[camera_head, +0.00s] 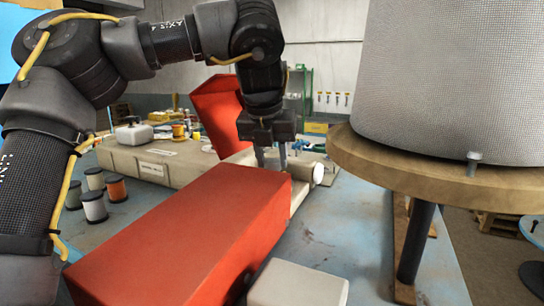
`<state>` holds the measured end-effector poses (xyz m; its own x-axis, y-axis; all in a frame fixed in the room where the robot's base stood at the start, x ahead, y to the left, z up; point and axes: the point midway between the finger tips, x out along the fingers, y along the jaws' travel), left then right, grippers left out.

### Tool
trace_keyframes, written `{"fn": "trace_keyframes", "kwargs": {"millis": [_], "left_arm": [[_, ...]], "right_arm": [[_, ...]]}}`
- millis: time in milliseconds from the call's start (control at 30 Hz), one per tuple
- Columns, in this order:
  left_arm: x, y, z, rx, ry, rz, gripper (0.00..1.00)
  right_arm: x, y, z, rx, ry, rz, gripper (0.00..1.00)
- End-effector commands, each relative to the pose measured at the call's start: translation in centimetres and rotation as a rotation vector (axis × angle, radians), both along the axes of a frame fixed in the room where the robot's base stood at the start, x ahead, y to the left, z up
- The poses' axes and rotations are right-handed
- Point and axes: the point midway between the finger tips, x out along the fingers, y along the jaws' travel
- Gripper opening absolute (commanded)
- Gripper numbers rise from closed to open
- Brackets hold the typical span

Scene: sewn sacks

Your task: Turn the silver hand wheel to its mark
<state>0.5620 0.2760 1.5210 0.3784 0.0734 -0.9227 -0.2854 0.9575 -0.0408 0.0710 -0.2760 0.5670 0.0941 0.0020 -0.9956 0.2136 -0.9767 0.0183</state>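My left arm comes in from the left, and its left gripper (272,158) points down behind the far end of a red box-shaped body. Its two fingers stand apart with a gap between them, and I see nothing held there. The lowest part of the fingertips is hidden by the red body. A pale, short cylinder (304,171) lies just right of the fingers; I cannot tell whether they touch. I cannot make out the silver hand wheel or its mark; it may be hidden behind the red body or gripper. My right gripper is not in view.
The long red body (185,240) fills the lower middle. A beige bench body (150,165) lies behind it, with a tilted red part (218,110) above. Thread spools (93,205) stand at left. A round wooden table (400,165) bearing a large grey drum (455,80) blocks the right.

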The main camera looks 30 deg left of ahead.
Motion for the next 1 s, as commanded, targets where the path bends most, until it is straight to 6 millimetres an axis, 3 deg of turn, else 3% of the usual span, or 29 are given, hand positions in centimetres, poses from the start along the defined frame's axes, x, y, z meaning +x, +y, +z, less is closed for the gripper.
{"fn": "trace_keyframes", "kwargs": {"millis": [100,433,733,767,900,1000], "left_arm": [[-0.03,0.01,0.02,0.000,0.001,0.001,0.11],[-0.01,-0.14,0.07,0.002,0.000,0.217,0.11],[0.02,-0.17,0.05,-0.001,0.000,0.239,0.11],[0.02,-0.16,0.05,-0.001,0.000,0.239,0.35],[0.01,-0.15,0.04,-0.001,0.001,0.239,0.54],[0.00,-0.14,0.04,-0.001,0.001,0.239,0.56]], "right_arm": [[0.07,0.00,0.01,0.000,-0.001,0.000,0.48],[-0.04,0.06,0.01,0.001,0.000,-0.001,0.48],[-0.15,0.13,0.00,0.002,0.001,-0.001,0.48],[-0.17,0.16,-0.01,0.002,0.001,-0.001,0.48],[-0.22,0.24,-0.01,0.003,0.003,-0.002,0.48],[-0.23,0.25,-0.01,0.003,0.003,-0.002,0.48]]}}
